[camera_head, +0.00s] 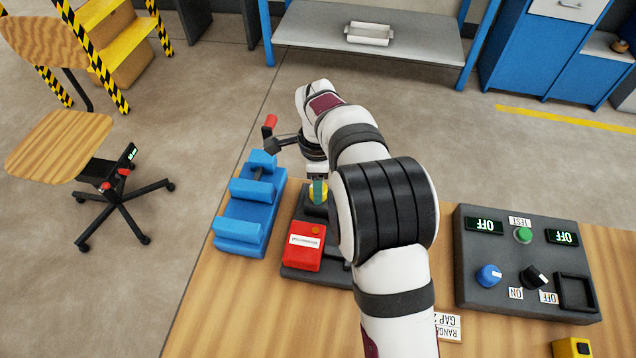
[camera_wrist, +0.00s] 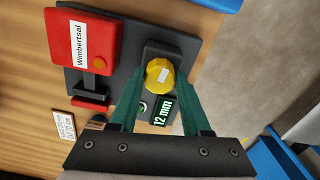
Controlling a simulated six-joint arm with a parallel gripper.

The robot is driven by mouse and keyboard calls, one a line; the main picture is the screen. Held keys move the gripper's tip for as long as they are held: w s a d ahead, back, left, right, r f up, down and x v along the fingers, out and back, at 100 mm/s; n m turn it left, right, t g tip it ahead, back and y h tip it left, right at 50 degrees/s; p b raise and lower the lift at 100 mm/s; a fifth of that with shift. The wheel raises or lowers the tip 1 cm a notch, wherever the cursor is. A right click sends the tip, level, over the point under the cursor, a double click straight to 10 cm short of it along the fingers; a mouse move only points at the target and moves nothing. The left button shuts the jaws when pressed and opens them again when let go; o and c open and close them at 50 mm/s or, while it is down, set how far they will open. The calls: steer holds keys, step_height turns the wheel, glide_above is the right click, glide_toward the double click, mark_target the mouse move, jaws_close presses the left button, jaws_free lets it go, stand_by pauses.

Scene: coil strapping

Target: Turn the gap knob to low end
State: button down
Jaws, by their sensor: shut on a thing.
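The gap knob (camera_wrist: 158,75) is yellow with a white mark on top. It sits on a dark block of the strapping device, beside a small green display (camera_wrist: 162,113) reading 12 mm. My gripper (camera_wrist: 160,72) has its two green fingers on either side of the knob, shut on it. In the head view the green fingers (camera_head: 318,188) come down over the knob (camera_head: 311,194), partly hiding it. The red housing (camera_head: 304,245) of the device, with a white name label, stands in front of the knob; in the wrist view it is at upper left (camera_wrist: 80,50).
A blue clamp-like fixture (camera_head: 245,215) stands just left of the device. A dark control box (camera_head: 510,280) with knobs, a green button and OFF displays is at right. A small white card (camera_head: 449,326) with gap range text lies on the wooden table. My arm hides the middle.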

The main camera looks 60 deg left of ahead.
steer(key=n, duration=0.5)
steer(key=shift+n, duration=0.3)
steer(key=n, duration=1)
steer(key=shift+n, duration=0.4)
steer(key=n, duration=1)
steer(key=shift+d+n, duration=0.1)
steer(key=shift+n, duration=0.3)
steer(key=n, duration=1.1)
steer(key=shift+w, duration=0.1)
steer(key=n, duration=0.5)
steer(key=shift+n, duration=0.3)
